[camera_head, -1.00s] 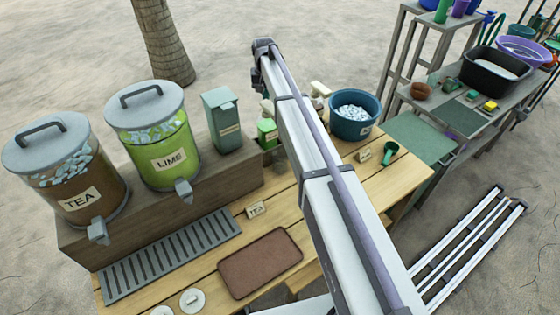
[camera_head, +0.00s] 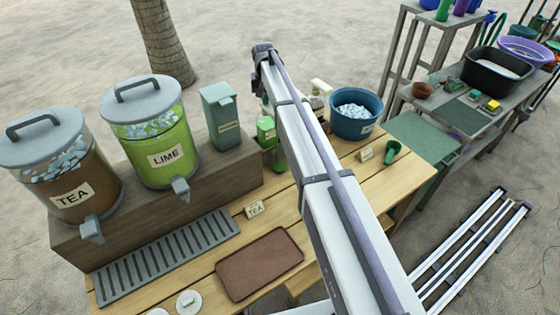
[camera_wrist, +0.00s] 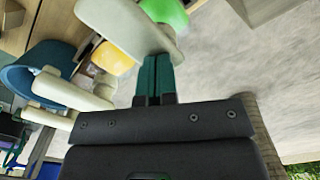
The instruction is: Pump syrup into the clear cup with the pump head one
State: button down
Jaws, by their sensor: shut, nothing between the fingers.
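My gripper (camera_wrist: 155,78) has dark teal fingers pressed together with nothing between them. In the wrist view the fingertips are at the edge of a cream pump head (camera_wrist: 128,28), touching or very close to it. A green bottle (camera_wrist: 168,10) shows just beyond that head. Another cream pump head (camera_wrist: 72,90) and a yellow bottle (camera_wrist: 112,58) are to the left. In the head view my arm hides my gripper and most of the bottles; a green bottle (camera_head: 266,130) and a cream pump top (camera_head: 319,87) show beside it. I cannot make out the clear cup for certain.
A blue tub (camera_head: 356,114) of ice stands right of my arm, with a green scoop (camera_head: 393,150) near it. TEA (camera_head: 72,180) and LIME (camera_head: 155,140) dispensers and a teal bin (camera_head: 220,118) stand left. A brown mat (camera_head: 258,264) lies empty in front.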

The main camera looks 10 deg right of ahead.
jog(key=shift+r+p, duration=1.95)
jog(key=shift+p, duration=0.15)
notch_tip(320, 180, up, 6)
jog(key=p, duration=0.6)
jog(key=s+f+b, duration=0.3)
jog(key=s, duration=1)
jog(key=s+f+n+b, duration=0.1)
jog(key=s+f+b, duration=0.2)
jog(key=s, duration=1.1)
jog(key=s+f+n+b, duration=0.1)
jog(key=s+f+b, duration=0.2)
jog(key=s, duration=1)
jog(key=shift+s+f, duration=0.2)
jog(key=shift+s, duration=0.1)
